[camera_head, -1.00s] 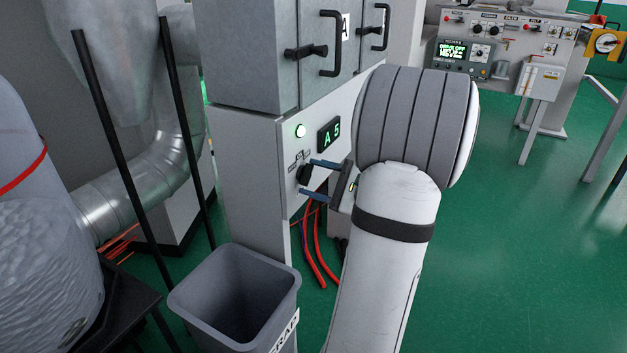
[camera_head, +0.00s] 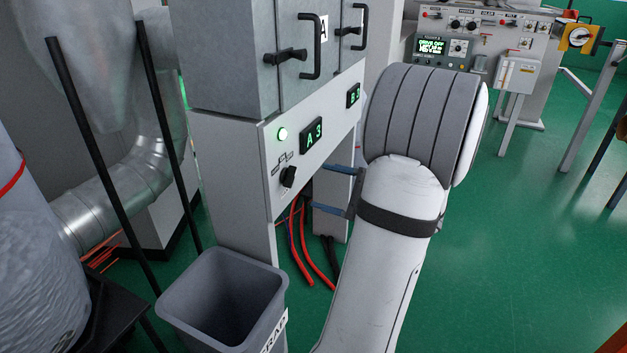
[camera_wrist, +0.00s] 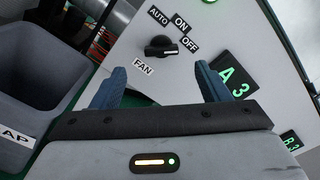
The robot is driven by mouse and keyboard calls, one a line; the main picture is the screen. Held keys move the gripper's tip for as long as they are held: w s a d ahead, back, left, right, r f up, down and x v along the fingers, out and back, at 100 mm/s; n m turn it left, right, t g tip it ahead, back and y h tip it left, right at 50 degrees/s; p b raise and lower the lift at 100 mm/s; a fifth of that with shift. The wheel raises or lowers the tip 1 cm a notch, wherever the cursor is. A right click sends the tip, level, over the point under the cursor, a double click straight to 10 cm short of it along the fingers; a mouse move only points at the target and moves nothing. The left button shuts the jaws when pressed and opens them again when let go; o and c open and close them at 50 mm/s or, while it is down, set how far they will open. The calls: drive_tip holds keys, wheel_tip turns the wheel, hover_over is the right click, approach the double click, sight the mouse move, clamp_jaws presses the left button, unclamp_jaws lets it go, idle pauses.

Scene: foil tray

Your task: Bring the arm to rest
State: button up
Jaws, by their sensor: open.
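My gripper (camera_head: 322,188) is open and empty, with two blue fingers apart in front of the grey cabinet's lower panel. In the wrist view my gripper (camera_wrist: 160,82) has a finger on each side and nothing between them. The black fan knob (camera_head: 288,177) is on the panel, left of the fingertips and apart from them. In the wrist view the knob (camera_wrist: 160,47) sits among the labels AUTO, ON, OFF and FAN, its handle lying roughly toward OFF. My arm is bent, with its forearm rising from the bottom of the head view.
A green-lit display (camera_head: 311,136) reads A 3, beside a green lamp (camera_head: 282,134). A grey scrap bin (camera_head: 222,300) stands below left. Red hoses (camera_head: 298,255) hang under the cabinet. A control console (camera_head: 490,50) stands at the back.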

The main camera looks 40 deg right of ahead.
drive_tip(key=shift+s+d, duration=0.15)
drive_tip(key=shift+s, duration=0.2)
idle(0.3)
drive_tip(key=a+r+n+g+y+p, duration=0.1)
drive_tip(key=a+r+n+g+p, duration=0.25)
drive_tip(key=a, duration=0.45)
drive_tip(key=w+a+r+n+g+y+p, duration=0.1)
drive_tip(key=a+r+n+g+p, duration=0.15)
drive_tip(key=a+g+p, duration=0.35)
drive_tip(key=a+r+n+g+y+p, duration=0.1)
drive_tip(key=a+r+n+g+p, duration=0.25)
drive_tip(key=a, duration=0.55)
drive_tip(key=s+a+r+n+h+p, duration=0.3)
drive_tip(key=a+r+n+h+p, duration=0.1)
drive_tip(key=r+n+h+p, duration=0.1)
drive_tip(key=s+a+r+n+g+h+p, duration=0.1)
drive_tip(key=s+a+r+n+h+p, duration=0.2)
drive_tip(key=r+n+p, duration=0.5)
drive_tip(key=shift+s+a+h, duration=0.2)
drive_tip(key=shift+a+h, duration=0.3)
drive_tip(key=shift+h, duration=0.4)
drive_tip(key=shift+f, duration=0.1)
drive_tip(key=shift+c, duration=0.2)
